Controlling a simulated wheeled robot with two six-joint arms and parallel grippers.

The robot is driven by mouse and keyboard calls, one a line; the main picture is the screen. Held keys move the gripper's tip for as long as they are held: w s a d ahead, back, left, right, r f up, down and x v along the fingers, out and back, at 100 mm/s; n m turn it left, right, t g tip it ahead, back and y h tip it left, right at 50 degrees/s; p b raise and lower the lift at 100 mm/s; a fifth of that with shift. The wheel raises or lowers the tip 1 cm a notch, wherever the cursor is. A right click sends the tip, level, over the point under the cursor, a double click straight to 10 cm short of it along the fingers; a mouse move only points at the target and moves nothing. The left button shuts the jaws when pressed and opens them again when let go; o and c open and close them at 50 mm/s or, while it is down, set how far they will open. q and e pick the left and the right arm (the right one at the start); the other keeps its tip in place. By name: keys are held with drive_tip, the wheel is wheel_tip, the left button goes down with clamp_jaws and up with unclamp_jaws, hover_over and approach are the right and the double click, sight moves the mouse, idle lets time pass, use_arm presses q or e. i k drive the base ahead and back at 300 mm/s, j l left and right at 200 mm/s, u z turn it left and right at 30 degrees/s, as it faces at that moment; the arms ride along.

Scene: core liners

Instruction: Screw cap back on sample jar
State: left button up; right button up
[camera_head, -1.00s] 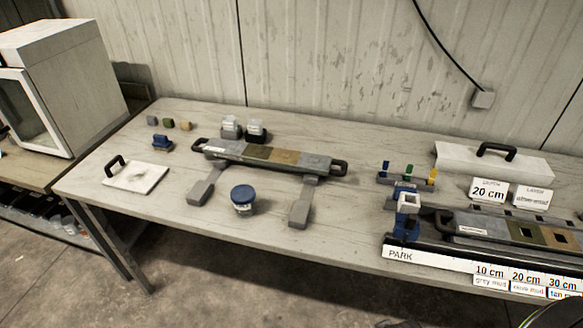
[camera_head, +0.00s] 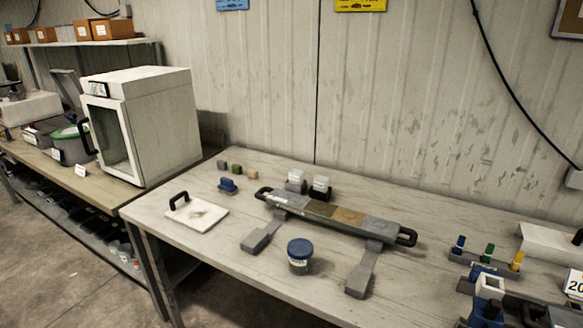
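The sample jar (camera_head: 299,264) stands upright on the table near its front edge, between the two grey feet of the core liner stand. A blue cap (camera_head: 300,247) sits on top of the jar. I cannot tell from here whether the cap is screwed tight. Neither of my grippers is in view.
A core liner (camera_head: 335,213) with dark end handles lies on the stand behind the jar. A white board with a black handle (camera_head: 198,215) lies to the left. Two small containers (camera_head: 320,187) stand behind the liner. A white cabinet (camera_head: 165,125) stands on the left bench. Table space around the jar is clear.

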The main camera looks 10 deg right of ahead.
sight(298, 268)
drive_tip(key=j+z, duration=0.8)
drive_tip(key=k+j+z, duration=0.1)
drive_tip(key=j+z, duration=0.3)
drive_tip(key=j, duration=0.15)
